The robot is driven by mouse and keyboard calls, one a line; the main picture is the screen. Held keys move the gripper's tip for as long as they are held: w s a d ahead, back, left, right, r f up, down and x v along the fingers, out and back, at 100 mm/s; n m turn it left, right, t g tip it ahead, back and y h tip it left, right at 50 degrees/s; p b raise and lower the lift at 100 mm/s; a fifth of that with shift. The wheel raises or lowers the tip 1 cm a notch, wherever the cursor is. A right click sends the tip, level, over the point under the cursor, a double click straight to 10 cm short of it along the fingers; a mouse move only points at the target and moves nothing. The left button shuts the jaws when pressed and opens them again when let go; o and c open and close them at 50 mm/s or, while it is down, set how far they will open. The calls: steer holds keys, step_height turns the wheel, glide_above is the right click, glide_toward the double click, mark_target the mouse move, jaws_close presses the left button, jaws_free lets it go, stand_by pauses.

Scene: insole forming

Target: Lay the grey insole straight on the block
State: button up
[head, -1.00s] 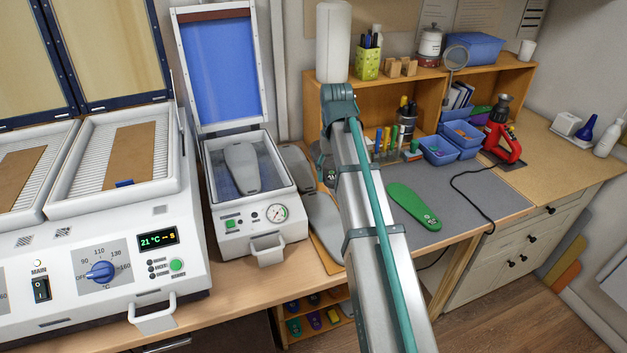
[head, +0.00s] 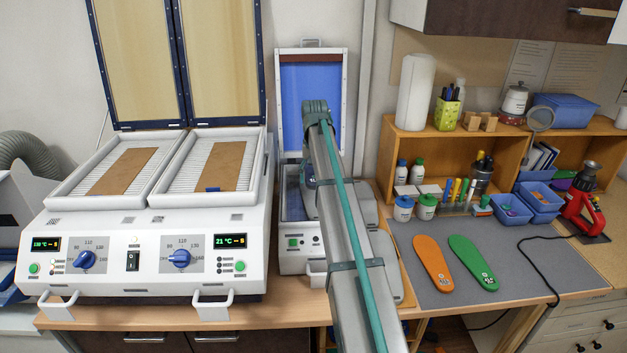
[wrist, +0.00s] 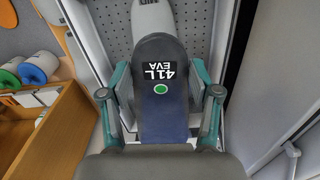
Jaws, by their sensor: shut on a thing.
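A dark grey insole (wrist: 160,58) with a "41L EVA" label and a green dot is held between the fingers of my gripper (wrist: 159,76) in the wrist view. Beyond its far end shows a light grey block (wrist: 150,15), on the perforated bed (wrist: 195,14) of the open press. The insole covers part of the block from this angle. Whether they touch, I cannot tell. In the head view my arm covers the insole and most of the press (head: 291,262), whose blue-lined lid (head: 300,95) stands up.
A two-bay heater (head: 140,245) with raised lids stands left of the press. Grey blocks (head: 384,262) stand at its right. An orange insole (head: 432,262) and a green insole (head: 472,262) lie on the grey mat (head: 410,235). A wooden shelf (head: 400,140) stands behind.

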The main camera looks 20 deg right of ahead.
steer(key=shift+d+f, duration=0.15)
steer(key=shift+f, duration=0.35)
step_height(320, 180, down, 5)
steer(key=b, duration=0.3)
steer(key=shift+f+b, duration=0.3)
steer(key=shift+f, duration=0.7)
steer(key=shift+f, duration=0.45)
steer(key=o, duration=1)
steer(key=shift+o, duration=0.2)
step_height(320, 180, up, 12)
steer(key=shift+s+r, duration=0.1)
